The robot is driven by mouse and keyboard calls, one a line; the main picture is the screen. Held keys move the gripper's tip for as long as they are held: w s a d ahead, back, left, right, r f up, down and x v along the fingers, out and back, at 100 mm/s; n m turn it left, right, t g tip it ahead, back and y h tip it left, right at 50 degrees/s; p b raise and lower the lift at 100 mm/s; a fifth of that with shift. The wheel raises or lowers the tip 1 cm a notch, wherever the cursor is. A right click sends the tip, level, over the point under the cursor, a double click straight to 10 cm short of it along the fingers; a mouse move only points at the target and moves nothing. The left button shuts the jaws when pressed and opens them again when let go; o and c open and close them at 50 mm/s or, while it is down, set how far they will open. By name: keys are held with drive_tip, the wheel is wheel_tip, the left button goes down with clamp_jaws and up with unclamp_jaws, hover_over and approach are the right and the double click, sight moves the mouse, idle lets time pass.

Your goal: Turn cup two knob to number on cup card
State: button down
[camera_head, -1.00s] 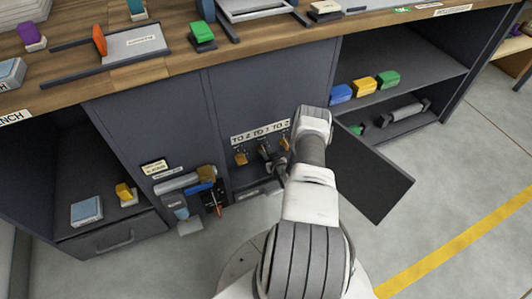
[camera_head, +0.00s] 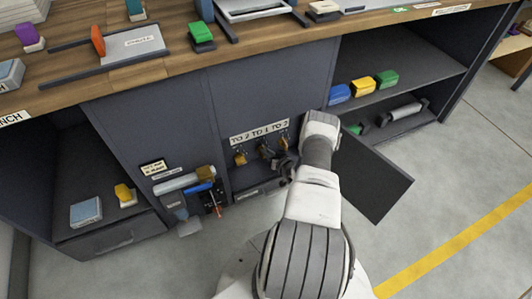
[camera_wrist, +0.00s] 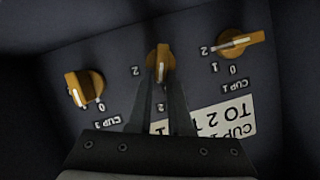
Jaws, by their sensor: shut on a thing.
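The cup two knob (camera_wrist: 160,53) is the orange middle knob in the wrist view, where the panel appears upside down. My gripper (camera_wrist: 161,75) is shut on it, one dark finger on each side. Its pointer is mostly hidden between the fingers; a 2 shows to its left. The cup cards (camera_head: 259,132) form a white strip above the knobs in the head view, reading TO 2, TO 1, TO 2. Part of the strip (camera_wrist: 225,118) shows in the wrist view, cut off by my gripper. My gripper (camera_head: 279,160) is small and dark in the head view.
The cup 1 knob (camera_wrist: 236,42) points toward its 2. The cup 3 knob (camera_wrist: 84,88) stands at the left of the wrist view. An open dark door (camera_head: 372,180) stands right of my arm. A lever unit (camera_head: 190,190) is left of the panel.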

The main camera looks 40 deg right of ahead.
drive_tip(key=shift+d+f+m+t+y, duration=0.2)
drive_tip(key=shift+m+y, duration=0.25)
drive_tip(key=shift+m, duration=0.3)
drive_tip(key=shift+d+f+m+t+y, duration=0.1)
drive_tip(key=shift+d+m+t+y, duration=0.15)
drive_tip(key=shift+m+y, duration=0.35)
drive_tip(key=shift+m, duration=0.35)
drive_tip(key=shift+r, duration=0.1)
drive_tip(key=c, duration=0.8)
unclamp_jaws()
drive_tip(key=shift+c, duration=0.2)
drive_tip(key=shift+s, duration=0.1)
drive_tip(key=a+p+v, duration=0.1)
drive_tip(key=p+v, duration=0.4)
drive_tip(key=v, duration=1.2)
drive_tip(key=shift+s+d, duration=0.2)
drive_tip(key=shift+d, duration=0.2)
